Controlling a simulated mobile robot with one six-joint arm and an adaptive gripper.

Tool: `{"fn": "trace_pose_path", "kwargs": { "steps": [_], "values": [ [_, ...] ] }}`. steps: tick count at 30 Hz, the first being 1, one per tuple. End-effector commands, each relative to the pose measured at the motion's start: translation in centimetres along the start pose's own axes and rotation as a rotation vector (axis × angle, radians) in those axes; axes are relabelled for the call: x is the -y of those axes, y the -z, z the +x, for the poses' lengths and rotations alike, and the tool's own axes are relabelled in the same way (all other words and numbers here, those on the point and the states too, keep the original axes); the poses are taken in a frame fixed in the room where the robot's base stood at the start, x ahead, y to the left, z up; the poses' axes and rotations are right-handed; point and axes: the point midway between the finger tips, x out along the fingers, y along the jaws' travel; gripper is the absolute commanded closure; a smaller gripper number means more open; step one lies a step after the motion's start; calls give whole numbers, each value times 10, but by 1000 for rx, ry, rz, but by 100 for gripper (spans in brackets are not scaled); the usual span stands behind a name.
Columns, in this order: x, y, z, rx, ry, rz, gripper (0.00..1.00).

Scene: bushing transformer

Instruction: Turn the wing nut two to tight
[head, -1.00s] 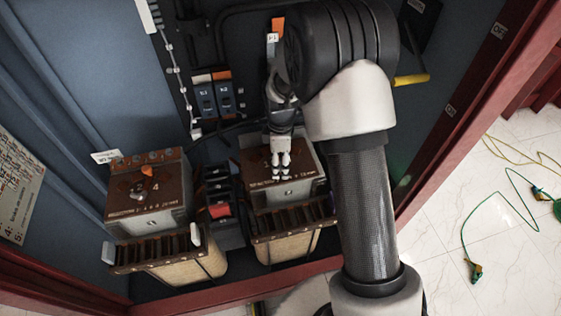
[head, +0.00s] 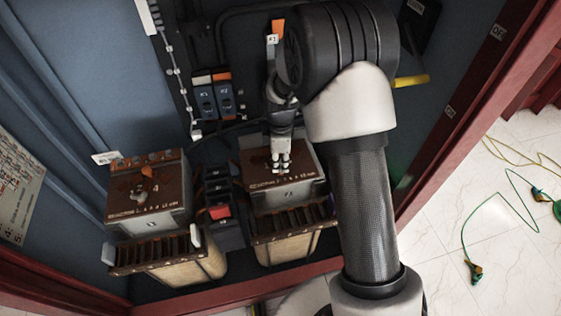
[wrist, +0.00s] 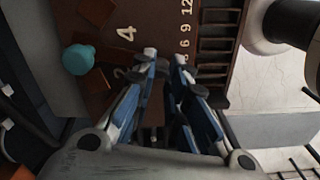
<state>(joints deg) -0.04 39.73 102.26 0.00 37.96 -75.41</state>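My gripper (head: 281,168) points down over the brown top panel (head: 300,178) of the right-hand transformer in the head view. In the wrist view, the two blue-and-grey fingers of my gripper (wrist: 165,60) slant towards each other, with a narrow gap between the tips. Brown panel shows through this gap, and I see nothing held. The panel in the wrist view (wrist: 214,75) carries a white 4 and a row of numbers. No wing nut shows clearly on this panel; the fingers may hide it. A wing nut (head: 141,191) shows on the left-hand transformer's panel.
A teal round knob (wrist: 78,58) lies beside the fingers in the wrist view. A block with a red part (head: 219,211) stands between the transformers. Blue breakers (head: 215,98) are behind. The red cabinet frame (head: 445,120) bounds the right side.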

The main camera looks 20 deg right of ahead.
Motion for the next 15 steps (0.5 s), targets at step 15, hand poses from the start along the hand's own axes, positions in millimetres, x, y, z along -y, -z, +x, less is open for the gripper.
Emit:
{"fn": "trace_pose_path", "kwargs": {
  "steps": [15],
  "values": [
    [1, 0, 2, 1, 2, 1, 100]
  ]
}}
